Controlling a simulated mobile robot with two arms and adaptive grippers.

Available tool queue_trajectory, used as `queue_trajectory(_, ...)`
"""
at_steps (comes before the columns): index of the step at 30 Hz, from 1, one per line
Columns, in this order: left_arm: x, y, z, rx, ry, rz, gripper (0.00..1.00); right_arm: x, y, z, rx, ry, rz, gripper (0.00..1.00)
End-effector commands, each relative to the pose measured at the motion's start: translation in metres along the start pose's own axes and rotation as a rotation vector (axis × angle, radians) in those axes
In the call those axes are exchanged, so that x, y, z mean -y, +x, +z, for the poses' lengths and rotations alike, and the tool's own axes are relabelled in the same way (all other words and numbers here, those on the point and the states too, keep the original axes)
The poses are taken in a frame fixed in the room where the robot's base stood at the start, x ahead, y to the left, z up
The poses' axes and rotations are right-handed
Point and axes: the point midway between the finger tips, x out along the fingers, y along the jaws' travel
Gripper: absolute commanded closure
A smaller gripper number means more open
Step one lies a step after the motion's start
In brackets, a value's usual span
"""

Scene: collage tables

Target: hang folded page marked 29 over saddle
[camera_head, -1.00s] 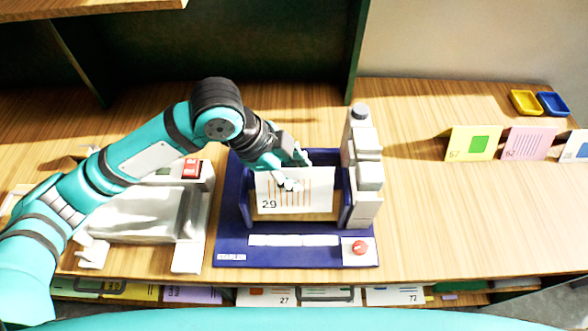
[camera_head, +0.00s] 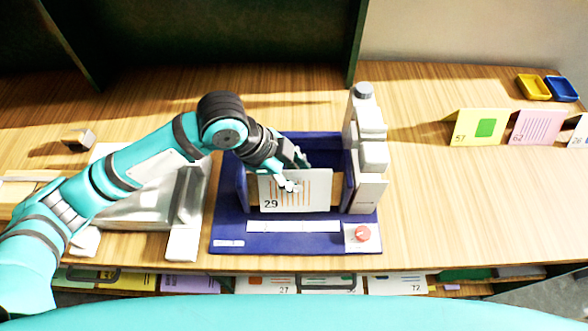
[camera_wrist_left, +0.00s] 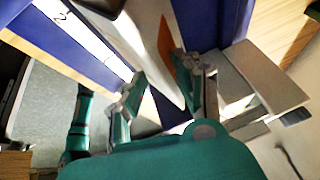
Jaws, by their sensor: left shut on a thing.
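The folded page marked 29 (camera_head: 318,192) is white with orange stripes and faces me, nearly upright, at the blue stapler machine (camera_head: 228,231). My left gripper (camera_head: 290,184) is shut on the page near its middle. The page also shows between the fingers in the left wrist view (camera_wrist_left: 150,35). The page stands in front of the machine's recess, between its blue side walls. The saddle inside is largely hidden by the page and gripper, and I cannot tell whether the page touches it. My right gripper is not in view.
The machine's grey column (camera_head: 366,150) rises close to the right, with a red button (camera_head: 362,233) in front. A grey machine (camera_head: 180,203) lies under my left arm. A yellow page marked 57 (camera_head: 475,127) and a pink page (camera_head: 535,127) stand at right. The table between is clear.

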Motion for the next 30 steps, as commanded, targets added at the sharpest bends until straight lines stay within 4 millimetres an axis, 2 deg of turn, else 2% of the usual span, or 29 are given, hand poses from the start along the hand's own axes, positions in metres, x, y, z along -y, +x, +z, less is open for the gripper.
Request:
queue_trajectory(3,-0.001,0.001,0.002,0.004,-0.003,0.005,0.93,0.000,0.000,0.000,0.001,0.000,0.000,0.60)
queue_trajectory(4,-0.001,0.001,0.002,0.004,-0.003,0.005,0.67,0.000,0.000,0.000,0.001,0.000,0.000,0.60)
queue_trajectory(10,-0.001,0.001,0.001,0.003,-0.003,0.004,0.42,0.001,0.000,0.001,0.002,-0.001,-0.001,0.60)
queue_trajectory(20,-0.001,-0.003,0.001,0.002,-0.002,0.002,0.42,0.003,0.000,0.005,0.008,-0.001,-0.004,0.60)
queue_trajectory(23,0.000,-0.014,0.001,0.001,-0.001,0.000,0.42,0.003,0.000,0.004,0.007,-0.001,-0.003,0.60)
queue_trajectory(30,0.000,-0.065,0.001,0.003,0.000,-0.002,0.42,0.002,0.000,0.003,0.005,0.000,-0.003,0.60)
